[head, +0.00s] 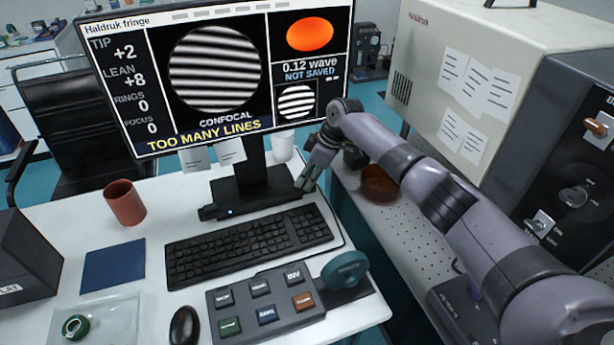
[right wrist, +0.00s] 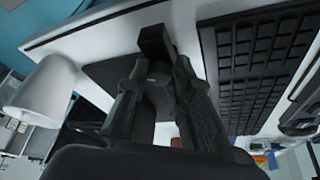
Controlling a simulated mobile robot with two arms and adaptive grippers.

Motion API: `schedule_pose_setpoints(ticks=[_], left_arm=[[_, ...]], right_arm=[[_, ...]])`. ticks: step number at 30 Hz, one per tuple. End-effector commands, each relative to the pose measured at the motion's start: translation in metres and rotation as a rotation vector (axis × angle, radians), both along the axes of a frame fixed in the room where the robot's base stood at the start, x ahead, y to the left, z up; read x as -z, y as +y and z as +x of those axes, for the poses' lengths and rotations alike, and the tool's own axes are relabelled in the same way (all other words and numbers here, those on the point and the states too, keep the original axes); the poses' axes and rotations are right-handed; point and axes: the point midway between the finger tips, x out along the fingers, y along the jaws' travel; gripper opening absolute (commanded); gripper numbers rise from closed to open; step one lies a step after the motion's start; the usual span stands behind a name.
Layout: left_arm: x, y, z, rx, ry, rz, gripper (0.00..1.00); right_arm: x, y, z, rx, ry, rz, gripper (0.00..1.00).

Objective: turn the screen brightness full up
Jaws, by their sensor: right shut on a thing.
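The screen (head: 220,75) stands on the white desk and is lit, with striped discs and the words TOO MANY LINES. A dark bar with a small light (head: 232,211) runs along the front of its black foot (head: 252,180). My right gripper (head: 304,187) is at the right end of this bar. In the right wrist view its fingers (right wrist: 158,75) close on a small black block (right wrist: 153,40) at the foot. The fingers hide part of the block, and any brightness mark is too small to read. My left gripper is not in view.
The keyboard (head: 250,243) lies just in front of the foot. A button panel (head: 265,306) with a teal knob (head: 345,270) is nearer. A white cup (head: 283,148) stands behind the gripper. A brown bowl (head: 380,184) sits on the perforated table to the right, under my arm.

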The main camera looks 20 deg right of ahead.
Motion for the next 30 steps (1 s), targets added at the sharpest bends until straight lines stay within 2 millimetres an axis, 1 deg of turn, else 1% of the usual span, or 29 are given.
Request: schedule_pose_setpoints(ticks=[5, 11, 21, 30], left_arm=[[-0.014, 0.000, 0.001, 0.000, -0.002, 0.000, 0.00], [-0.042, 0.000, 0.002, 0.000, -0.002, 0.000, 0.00], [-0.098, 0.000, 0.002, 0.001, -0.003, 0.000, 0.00], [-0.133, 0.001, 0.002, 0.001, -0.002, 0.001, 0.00]], right_arm=[[-0.004, 0.001, -0.001, 0.046, 0.001, 0.000, 0.00], [-0.008, 0.002, -0.003, 0.168, 0.001, 0.001, 0.00], [-0.008, 0.006, -0.005, 0.479, 0.001, 0.001, 0.00], [-0.006, 0.008, -0.006, 0.756, 0.000, 0.000, 0.00]])
